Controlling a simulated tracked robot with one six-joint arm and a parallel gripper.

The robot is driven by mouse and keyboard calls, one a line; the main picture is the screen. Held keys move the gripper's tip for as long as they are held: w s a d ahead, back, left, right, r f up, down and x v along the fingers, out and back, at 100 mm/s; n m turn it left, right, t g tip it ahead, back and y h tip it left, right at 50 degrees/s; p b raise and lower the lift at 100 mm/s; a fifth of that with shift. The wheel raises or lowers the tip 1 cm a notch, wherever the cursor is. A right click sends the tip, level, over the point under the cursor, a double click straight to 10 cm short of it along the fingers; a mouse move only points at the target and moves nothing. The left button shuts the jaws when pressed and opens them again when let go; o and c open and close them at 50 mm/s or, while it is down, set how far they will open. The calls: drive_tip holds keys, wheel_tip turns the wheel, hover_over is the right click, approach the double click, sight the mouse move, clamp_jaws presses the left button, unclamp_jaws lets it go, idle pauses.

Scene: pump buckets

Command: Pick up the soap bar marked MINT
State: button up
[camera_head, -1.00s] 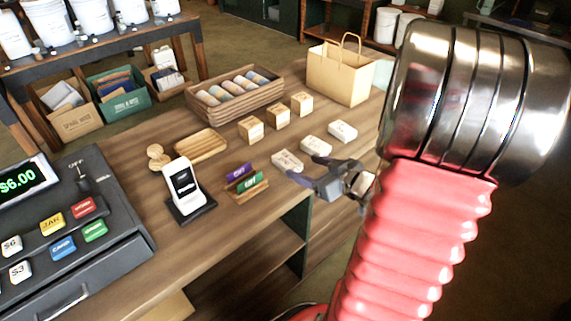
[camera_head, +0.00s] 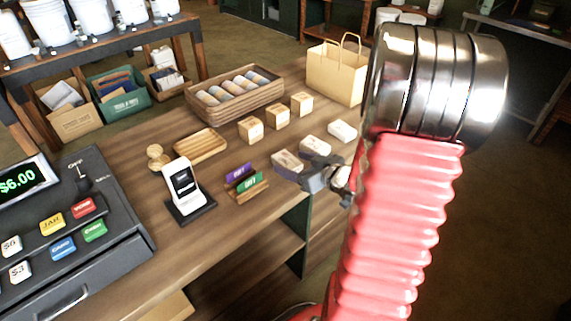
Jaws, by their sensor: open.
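Three pale wrapped bars lie in a diagonal row near the counter's right edge: a near bar (camera_head: 287,160), a middle bar (camera_head: 315,145) and a far bar (camera_head: 342,131). Their markings are too small to read, so I cannot tell which is MINT. My gripper (camera_head: 299,170) is open, with dark fingers at the near and middle bars. It overlaps the front of both in the picture. I cannot tell whether it touches either or hovers above, and nothing is visibly held.
Several small boxes (camera_head: 277,117) stand behind the bars. A slatted crate (camera_head: 262,100) and a paper bag (camera_head: 336,78) are farther back. Purple and green cards (camera_head: 246,181), a card reader (camera_head: 186,187) and the till (camera_head: 75,225) stand to the left.

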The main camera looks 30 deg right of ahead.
sight(287, 160)
drive_tip(key=shift+x, duration=1.9)
drive_tip(key=shift+c, duration=0.2)
drive_tip(key=c, duration=1.2)
drive_tip(key=shift+r, duration=0.2)
drive_tip(key=shift+r, duration=4.85)
